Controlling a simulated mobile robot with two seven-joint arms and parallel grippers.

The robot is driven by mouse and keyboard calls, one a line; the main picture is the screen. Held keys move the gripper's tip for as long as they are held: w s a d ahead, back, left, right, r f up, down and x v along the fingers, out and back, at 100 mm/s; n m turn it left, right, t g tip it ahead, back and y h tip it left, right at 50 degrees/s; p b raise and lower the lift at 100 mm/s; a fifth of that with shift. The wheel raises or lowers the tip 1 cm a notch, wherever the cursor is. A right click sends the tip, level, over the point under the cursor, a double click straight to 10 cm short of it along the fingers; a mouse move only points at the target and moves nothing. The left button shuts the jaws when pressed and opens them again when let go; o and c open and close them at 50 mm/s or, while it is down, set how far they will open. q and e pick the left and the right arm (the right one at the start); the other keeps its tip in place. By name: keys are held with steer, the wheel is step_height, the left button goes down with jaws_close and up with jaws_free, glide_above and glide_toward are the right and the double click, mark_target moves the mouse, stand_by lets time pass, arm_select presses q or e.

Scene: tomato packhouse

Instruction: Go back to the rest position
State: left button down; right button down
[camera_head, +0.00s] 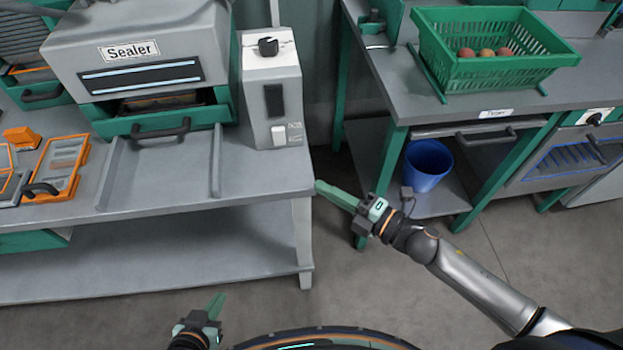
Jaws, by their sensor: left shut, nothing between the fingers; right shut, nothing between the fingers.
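My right gripper (338,195) is shut and empty. It is held in the air beside the right end of the sealer table, in front of the gap between the two tables. Its arm reaches in from the lower right. My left gripper (216,306) is shut and empty at the bottom edge of the view, over the floor in front of the sealer table. Only its fingers and wrist show; the rest of the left arm is out of view. Neither gripper visibly holds anything.
The grey sealer table (262,180) carries the sealer (130,60), a control box (272,95) and an orange-rimmed tray (58,165). The right table (400,85) holds a green crate (495,78) with several tomatoes. A blue bucket (428,166) stands on its lower shelf. Floor between is clear.

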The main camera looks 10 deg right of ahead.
steer(key=shift+s+d, duration=0.25)
stand_by(0.4)
steer(key=s+d+f+m+g+h+p, duration=0.1)
steer(key=s+d+f+m+h, duration=0.1)
steer(key=m, duration=0.6)
steer(key=s+d+f+m+g+h+p, duration=0.1)
steer(key=s+d+f+m+h+p, duration=0.1)
steer(key=s+f+m+h, duration=0.2)
steer(key=s+d+f+m+g+h+p, duration=0.1)
steer(key=s+d+f+m+h, duration=0.2)
steer(key=s+m, duration=0.5)
step_height(320, 180, down, 2)
steer(key=m+h, duration=0.1)
steer(key=m, duration=0.3)
steer(key=shift+s+p, duration=0.2)
steer(key=shift+p, duration=0.15)
steer(key=shift+f, duration=0.1)
